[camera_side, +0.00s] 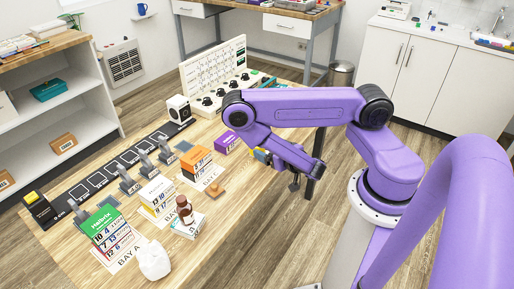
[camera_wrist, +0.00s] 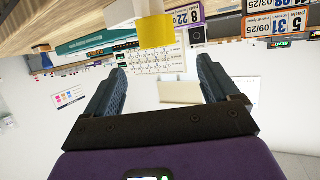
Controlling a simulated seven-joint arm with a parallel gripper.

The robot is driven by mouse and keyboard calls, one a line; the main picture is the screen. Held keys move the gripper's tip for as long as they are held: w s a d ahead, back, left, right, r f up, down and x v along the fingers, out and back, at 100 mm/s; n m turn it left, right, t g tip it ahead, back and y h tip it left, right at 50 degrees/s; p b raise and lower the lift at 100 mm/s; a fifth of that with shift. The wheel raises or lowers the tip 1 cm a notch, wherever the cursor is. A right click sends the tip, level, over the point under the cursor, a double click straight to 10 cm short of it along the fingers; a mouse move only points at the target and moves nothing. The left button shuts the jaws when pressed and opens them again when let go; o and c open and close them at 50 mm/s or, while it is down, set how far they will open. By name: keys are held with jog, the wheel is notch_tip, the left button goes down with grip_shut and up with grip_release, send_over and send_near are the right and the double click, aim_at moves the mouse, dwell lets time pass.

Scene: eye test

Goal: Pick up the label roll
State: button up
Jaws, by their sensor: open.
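I cannot pick out a label roll for sure in either view. My gripper (camera_side: 294,184) hangs at the right edge of the wooden table (camera_side: 235,215) in the side view. In the wrist view, my gripper (camera_wrist: 160,78) has its two dark fingers wide apart, with nothing held between them. A yellow piece (camera_wrist: 155,32) shows beyond the fingertips there. In the side view, a small yellow and blue item (camera_side: 261,155) lies near my forearm, partly hidden by it. A white lumpy object (camera_side: 154,261) sits at the table's front; its kind is unclear.
Green-topped (camera_side: 104,221), white (camera_side: 157,190) and orange (camera_side: 196,160) card stacks stand on the table, with a brown bottle (camera_side: 184,209) and wooden stamp-like piece (camera_side: 217,189). A black strip with grey levers (camera_side: 127,181) runs along the left. A purple box (camera_side: 228,143) stands near my arm.

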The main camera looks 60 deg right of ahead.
jog(key=shift+x, duration=5.6)
jog(key=shift+s+d+f, duration=0.15)
jog(key=c, duration=1.2)
notch_tip(320, 180, up, 9)
jog(key=shift+r, duration=0.2)
jog(key=shift+d, duration=0.25)
jog(key=shift+d+f, duration=0.4)
jog(key=shift+f, duration=1.1)
jog(key=shift+d+f, duration=0.45)
jog(key=shift+f, duration=1.05)
jog(key=shift+d+f, duration=0.4)
jog(key=shift+f, duration=1.15)
